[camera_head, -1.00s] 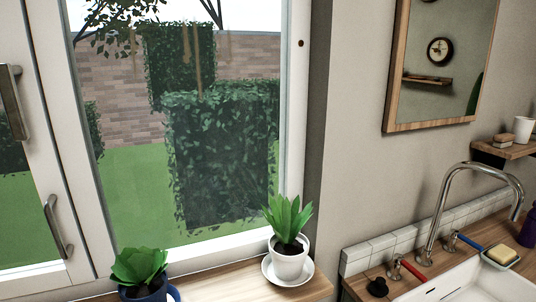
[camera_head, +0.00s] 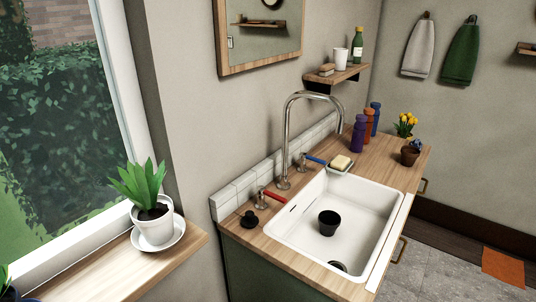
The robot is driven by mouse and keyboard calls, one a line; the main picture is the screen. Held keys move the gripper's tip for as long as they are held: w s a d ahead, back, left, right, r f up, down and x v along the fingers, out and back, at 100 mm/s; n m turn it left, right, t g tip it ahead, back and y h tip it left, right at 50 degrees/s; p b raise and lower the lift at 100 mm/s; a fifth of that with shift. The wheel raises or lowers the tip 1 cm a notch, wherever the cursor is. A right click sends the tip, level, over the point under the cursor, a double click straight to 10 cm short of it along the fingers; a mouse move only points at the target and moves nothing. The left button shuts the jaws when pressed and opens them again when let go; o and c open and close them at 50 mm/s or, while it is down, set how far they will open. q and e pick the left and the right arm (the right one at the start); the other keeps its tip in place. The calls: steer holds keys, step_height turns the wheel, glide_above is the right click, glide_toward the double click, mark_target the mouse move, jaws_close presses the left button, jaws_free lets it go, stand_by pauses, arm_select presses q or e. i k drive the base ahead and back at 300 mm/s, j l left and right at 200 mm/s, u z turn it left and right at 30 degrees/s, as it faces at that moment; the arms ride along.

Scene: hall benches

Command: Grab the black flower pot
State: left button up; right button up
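A small empty black pot (camera_head: 329,222) stands upright inside the white sink (camera_head: 361,205), near the middle of the basin and above the drain. It looks like a plain black flower pot with an open top. Neither of my grippers shows in the head view.
A white potted plant (camera_head: 154,228) stands on a saucer on the wooden sill (camera_head: 115,272). The curved faucet (camera_head: 287,140) rises behind the sink. Soap (camera_head: 341,162), several bottles (camera_head: 358,134) and a brown pot (camera_head: 410,154) occupy the counter.

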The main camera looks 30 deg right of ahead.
mark_target(329, 220)
steer(key=j+z, duration=0.1)
steer(key=z, duration=0.75)
